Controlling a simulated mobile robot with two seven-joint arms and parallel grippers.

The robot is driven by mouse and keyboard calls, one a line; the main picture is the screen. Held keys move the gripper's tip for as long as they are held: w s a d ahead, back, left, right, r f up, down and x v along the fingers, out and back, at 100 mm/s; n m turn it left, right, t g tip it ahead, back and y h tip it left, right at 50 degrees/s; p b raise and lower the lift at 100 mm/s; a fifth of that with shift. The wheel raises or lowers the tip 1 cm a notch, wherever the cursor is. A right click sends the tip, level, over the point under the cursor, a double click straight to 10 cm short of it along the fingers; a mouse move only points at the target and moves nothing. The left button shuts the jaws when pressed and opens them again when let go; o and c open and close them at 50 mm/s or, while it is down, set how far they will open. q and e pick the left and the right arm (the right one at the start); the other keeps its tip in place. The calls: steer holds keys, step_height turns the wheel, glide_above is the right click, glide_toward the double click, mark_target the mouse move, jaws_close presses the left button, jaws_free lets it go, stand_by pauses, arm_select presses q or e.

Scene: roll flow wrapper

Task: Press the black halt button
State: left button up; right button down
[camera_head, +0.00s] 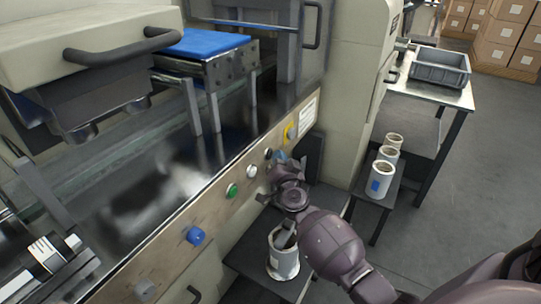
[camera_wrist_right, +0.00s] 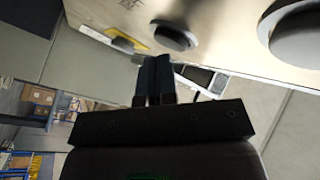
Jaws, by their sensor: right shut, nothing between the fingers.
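The black halt button (camera_head: 267,153) sits on the wooden-coloured panel strip of the machine, between a white button (camera_head: 251,170) and a yellow one (camera_head: 289,131). In the right wrist view a dark round button (camera_wrist_right: 173,35), likely the black one, is just beyond my fingertips. My right gripper (camera_head: 279,160) is shut and empty, close beside the black button in the head view. Its closed fingers show in the right wrist view (camera_wrist_right: 154,62). Whether the tips touch the button I cannot tell. My left gripper is out of view.
A green button (camera_head: 232,190) and a blue knob (camera_head: 195,236) lie further down the panel. A white canister (camera_head: 284,257) stands below my right arm. More canisters (camera_head: 382,176) stand on a side shelf, near a table with a grey bin (camera_head: 440,67).

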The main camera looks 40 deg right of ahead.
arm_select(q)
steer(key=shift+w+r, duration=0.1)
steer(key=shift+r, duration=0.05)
arm_select(e)
steer(key=shift+w+a, duration=0.15)
steer(key=shift+w, duration=0.2)
stand_by(0.5)
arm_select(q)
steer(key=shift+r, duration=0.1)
arm_select(e)
steer(key=shift+s, duration=0.1)
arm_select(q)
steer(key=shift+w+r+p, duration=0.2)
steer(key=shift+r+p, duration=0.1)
arm_select(e)
steer(key=shift+s+d, duration=0.3)
steer(key=shift+s, duration=0.4)
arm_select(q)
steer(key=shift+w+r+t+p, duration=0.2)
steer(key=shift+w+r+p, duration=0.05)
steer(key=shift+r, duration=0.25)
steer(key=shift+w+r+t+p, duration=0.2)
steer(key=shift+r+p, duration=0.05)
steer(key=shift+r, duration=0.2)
arm_select(e)
steer(key=s, duration=0.1)
steer(key=s+d, duration=0.1)
steer(key=s, duration=0.1)
steer(key=s+d, duration=0.1)
steer(key=shift+s, duration=0.35)
